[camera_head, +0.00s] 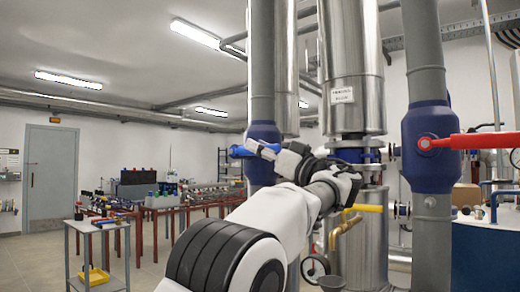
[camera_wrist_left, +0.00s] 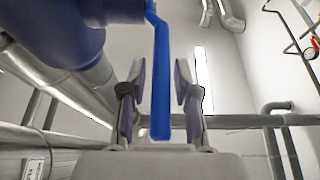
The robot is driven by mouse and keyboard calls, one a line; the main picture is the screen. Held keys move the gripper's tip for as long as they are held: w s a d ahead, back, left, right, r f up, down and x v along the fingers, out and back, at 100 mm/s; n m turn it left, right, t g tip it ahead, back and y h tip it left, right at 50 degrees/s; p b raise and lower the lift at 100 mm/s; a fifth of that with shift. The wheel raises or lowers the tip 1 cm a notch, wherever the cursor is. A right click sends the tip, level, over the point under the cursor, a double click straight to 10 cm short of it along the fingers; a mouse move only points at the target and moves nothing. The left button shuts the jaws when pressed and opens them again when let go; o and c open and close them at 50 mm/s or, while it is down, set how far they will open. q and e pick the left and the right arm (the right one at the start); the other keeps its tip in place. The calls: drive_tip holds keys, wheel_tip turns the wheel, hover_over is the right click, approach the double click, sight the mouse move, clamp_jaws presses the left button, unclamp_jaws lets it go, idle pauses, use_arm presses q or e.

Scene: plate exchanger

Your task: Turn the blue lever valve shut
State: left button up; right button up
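The blue lever (camera_head: 239,152) sticks out sideways at the blue valve body (camera_head: 263,169) on a grey vertical pipe. My left gripper (camera_head: 272,152) is at the lever, in front of the pipe, and hides part of the lever and valve. In the left wrist view the lever (camera_wrist_left: 161,85) runs between the two fingers of my left gripper (camera_wrist_left: 157,95). The fingers are apart, with a gap on each side of the lever. The valve body (camera_wrist_left: 60,35) fills the upper left there. My right gripper is in neither view.
A second blue valve (camera_head: 428,165) with a red lever (camera_head: 480,141) is on the right pipe. A yellow lever (camera_head: 363,208) is below my left gripper. A steel vessel (camera_head: 351,80) stands behind. Benches (camera_head: 150,207) and a small trolley (camera_head: 92,225) are farther left.

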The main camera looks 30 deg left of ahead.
use_arm(q)
drive_tip(key=shift+d, duration=0.2)
drive_tip(key=w+v, duration=0.1)
drive_tip(key=v, duration=1)
drive_tip(key=shift+s+d+f, duration=0.15)
drive_tip(key=shift+s+d, duration=0.2)
drive_tip(key=shift+s, duration=0.15)
